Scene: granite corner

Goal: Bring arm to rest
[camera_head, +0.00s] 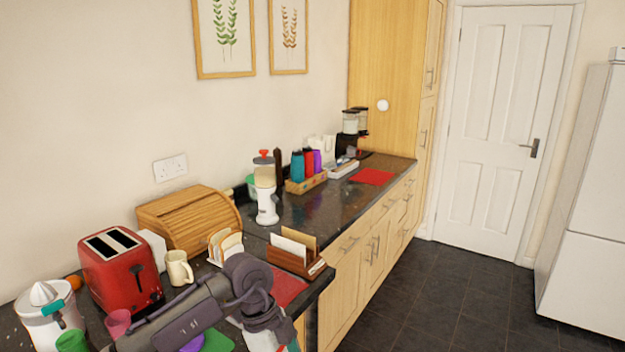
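One of my arms, which I take to be the left, comes in from the lower left over the near end of the dark counter (335,203). It bends at a dark joint and points down. My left gripper (268,335) is at the bottom edge of the view, beside the counter's near corner. Its fingertips are cut off or hidden, so I cannot see whether it is open or holds anything. My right gripper is not in view.
Near the arm are a red toaster (122,270), a cream mug (179,268), a toast rack (225,246), a wooden letter holder (297,256), a juicer (48,312) and a pink cup (118,322). A bread bin (190,220) stands behind. Dark floor (455,305) right of the counter is clear.

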